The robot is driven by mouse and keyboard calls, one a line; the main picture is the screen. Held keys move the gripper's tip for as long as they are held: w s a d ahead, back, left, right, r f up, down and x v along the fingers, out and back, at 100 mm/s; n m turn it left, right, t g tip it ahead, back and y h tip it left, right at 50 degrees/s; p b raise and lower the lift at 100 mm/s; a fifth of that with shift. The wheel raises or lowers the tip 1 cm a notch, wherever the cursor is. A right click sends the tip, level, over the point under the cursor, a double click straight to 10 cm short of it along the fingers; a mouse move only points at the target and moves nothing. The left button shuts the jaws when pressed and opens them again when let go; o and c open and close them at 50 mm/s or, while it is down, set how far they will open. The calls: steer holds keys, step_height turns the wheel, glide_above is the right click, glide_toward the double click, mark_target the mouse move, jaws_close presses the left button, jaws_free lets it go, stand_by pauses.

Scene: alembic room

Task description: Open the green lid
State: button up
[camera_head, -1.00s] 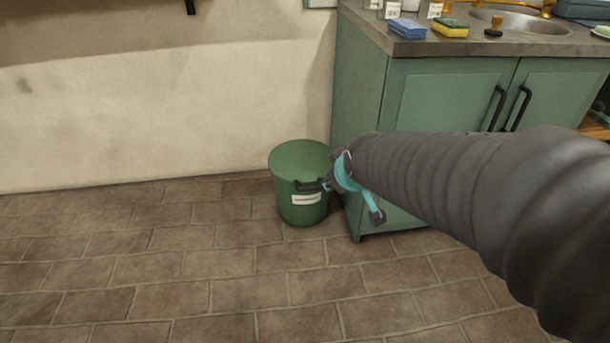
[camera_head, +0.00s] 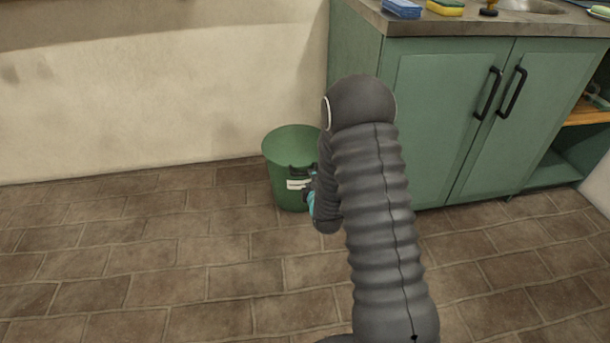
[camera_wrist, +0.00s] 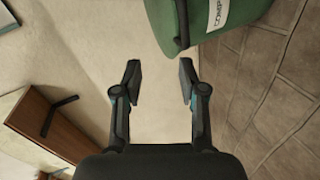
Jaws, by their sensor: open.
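A round green bin with a green lid (camera_head: 292,137) stands on the floor against the wall, left of the green cabinet. A white label (camera_head: 299,184) and a dark handle (camera_head: 303,169) show on its front. My gripper (camera_head: 308,193) is beside the bin's right front, mostly hidden by my arm. In the wrist view my gripper (camera_wrist: 160,82) is open, with nothing between its fingers. The green bin (camera_wrist: 215,22) shows at the top right there, beyond the right finger, with its label partly cut off. The wrist view is turned sideways.
A green cabinet (camera_head: 440,120) with black handles stands right of the bin. Sponges (camera_head: 402,9) lie on its counter. The tiled floor (camera_head: 130,250) to the left and front is clear. A pale wall (camera_head: 150,90) is behind.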

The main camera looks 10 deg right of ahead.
steer(key=n+t, duration=0.1)
steer(key=n, duration=0.1)
glide_toward(305, 174)
steer(key=f+v, duration=0.1)
steer(key=v, duration=0.2)
steer(key=x, duration=1.3)
steer(key=shift+w+r, duration=0.25)
steer(key=shift+r, duration=0.05)
jaws_close()
